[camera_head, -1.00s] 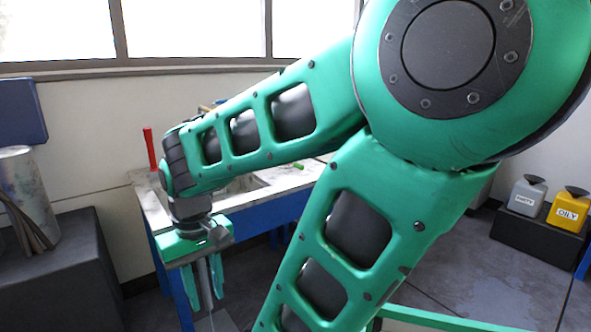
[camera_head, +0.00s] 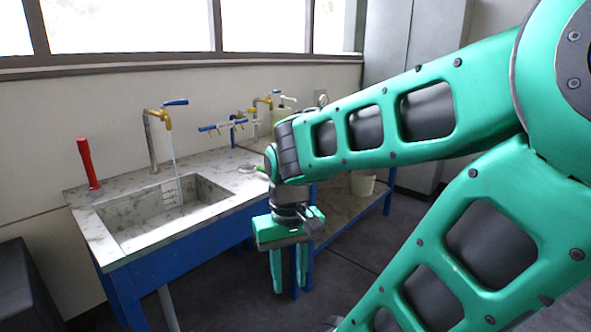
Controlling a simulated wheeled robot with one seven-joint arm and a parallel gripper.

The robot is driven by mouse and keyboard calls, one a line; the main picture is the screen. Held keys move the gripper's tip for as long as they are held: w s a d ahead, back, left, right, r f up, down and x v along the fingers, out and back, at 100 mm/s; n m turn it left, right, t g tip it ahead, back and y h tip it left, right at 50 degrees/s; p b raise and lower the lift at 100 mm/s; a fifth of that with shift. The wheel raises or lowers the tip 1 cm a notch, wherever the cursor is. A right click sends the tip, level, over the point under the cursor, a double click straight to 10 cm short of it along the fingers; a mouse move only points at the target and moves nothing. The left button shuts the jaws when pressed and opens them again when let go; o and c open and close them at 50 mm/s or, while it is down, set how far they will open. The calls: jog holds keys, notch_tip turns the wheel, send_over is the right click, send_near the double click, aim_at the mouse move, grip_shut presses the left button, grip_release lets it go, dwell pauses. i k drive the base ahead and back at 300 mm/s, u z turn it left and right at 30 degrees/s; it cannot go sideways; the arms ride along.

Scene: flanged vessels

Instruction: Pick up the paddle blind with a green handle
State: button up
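A small pale ring-like thing (camera_head: 245,168) with a bit of green at its right end lies on the counter, right of the sink and close to my arm's wrist. It is too small and partly hidden to tell whether it is the paddle blind with a green handle. No other green handle shows clearly. My gripper (camera_head: 289,284) points down in front of the counter's front edge, lower than the top. Its two green fingers are apart with nothing seen between them. Floor shows behind them.
A marble counter (camera_head: 108,246) on a blue frame holds a sunken sink (camera_head: 165,208) with a tap (camera_head: 158,122). A red upright handle (camera_head: 88,164) stands at its left. A white bucket (camera_head: 362,183) is behind my arm. Dark floor (camera_head: 345,262) lies clear before the counter.

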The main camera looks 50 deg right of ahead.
aim_at(249, 169)
jog(key=z, duration=0.85)
jog(key=i, duration=1.65)
jog(key=u, duration=0.05)
